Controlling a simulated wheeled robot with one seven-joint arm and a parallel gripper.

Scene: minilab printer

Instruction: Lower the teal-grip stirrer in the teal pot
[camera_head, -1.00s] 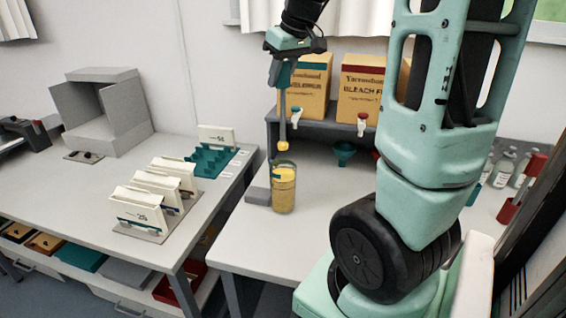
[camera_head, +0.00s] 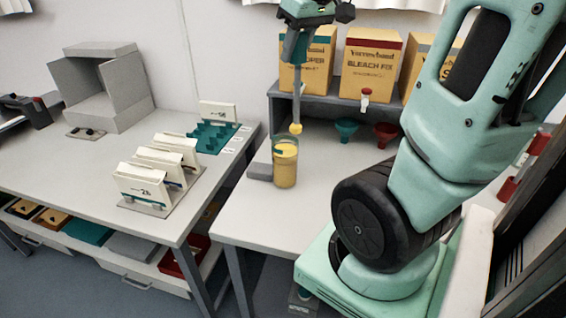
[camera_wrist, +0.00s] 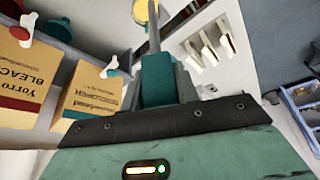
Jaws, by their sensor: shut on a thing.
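My gripper (camera_head: 298,28) is shut on the teal grip of the stirrer (camera_head: 297,90) and holds it about upright, tip down. The stirrer's tip is a yellow knob. In the head view the knob shows just above the rim of the pot (camera_head: 285,168), a little right of its middle. I cannot tell if it is over the opening or behind it. The pot is clear with a teal band near the rim and holds yellow contents. In the wrist view the teal grip (camera_wrist: 156,80) sits between my fingers. A yellow round shape is at the shaft's far end.
A grey block (camera_head: 260,166) stands left of the pot. Yellow boxes (camera_head: 370,68) with taps stand on a grey shelf behind. Teal (camera_head: 346,127) and red (camera_head: 384,133) funnels are to the right. The bench front before the pot is clear.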

